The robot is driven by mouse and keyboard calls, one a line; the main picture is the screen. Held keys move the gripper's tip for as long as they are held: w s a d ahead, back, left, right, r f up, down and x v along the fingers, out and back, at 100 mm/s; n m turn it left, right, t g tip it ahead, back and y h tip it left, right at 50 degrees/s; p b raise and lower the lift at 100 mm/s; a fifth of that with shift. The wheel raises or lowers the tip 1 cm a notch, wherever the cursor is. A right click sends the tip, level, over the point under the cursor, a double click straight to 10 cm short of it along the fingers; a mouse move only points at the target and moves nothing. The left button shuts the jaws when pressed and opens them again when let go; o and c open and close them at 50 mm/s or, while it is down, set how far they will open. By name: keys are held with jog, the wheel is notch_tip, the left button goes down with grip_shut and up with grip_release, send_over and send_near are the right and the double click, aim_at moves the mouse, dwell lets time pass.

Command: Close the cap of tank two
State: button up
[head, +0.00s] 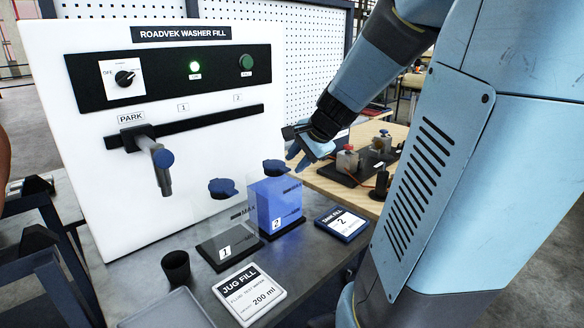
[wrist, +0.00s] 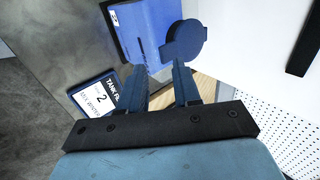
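Tank two (head: 277,206) is a box filled with blue, marked 2, on the grey bench. Its dark blue cap (head: 275,167) is at the tank's top rear; its exact tilt is hard to tell. In the wrist view the cap (wrist: 188,41) shows as a round disc with a tab, at the edge of the blue tank (wrist: 150,28). My gripper (head: 298,156) is just right of and slightly above the cap in the head view. In the wrist view my gripper (wrist: 158,76) has its two fingers apart, with nothing between them. The right finger's tip lies close to the cap; contact is unclear.
Tank one (head: 228,246) with its own blue cap (head: 223,187) stands left of tank two. A filling nozzle (head: 163,170) hangs at PARK on the white panel (head: 100,200). A tank card (head: 342,224), jug-fill plate (head: 249,294) and black cup (head: 176,267) are on the bench.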

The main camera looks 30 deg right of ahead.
jog(key=v, duration=0.9)
jog(key=shift+r, duration=0.15)
jog(key=shift+a, duration=0.15)
jog(key=s+a+f+n+g+h, duration=0.1)
jog(key=s+a+f+n+h, duration=0.1)
jog(key=s+a+n, duration=0.9)
jog(key=a+n, duration=0.2)
jog(key=n, duration=0.1)
jog(key=shift+f+n+g, duration=0.3)
jog(key=shift+f+n, duration=0.05)
jog(key=shift+n, duration=0.05)
jog(key=shift+o, duration=0.6)
jog(key=shift+s, duration=0.1)
dwell(0.4)
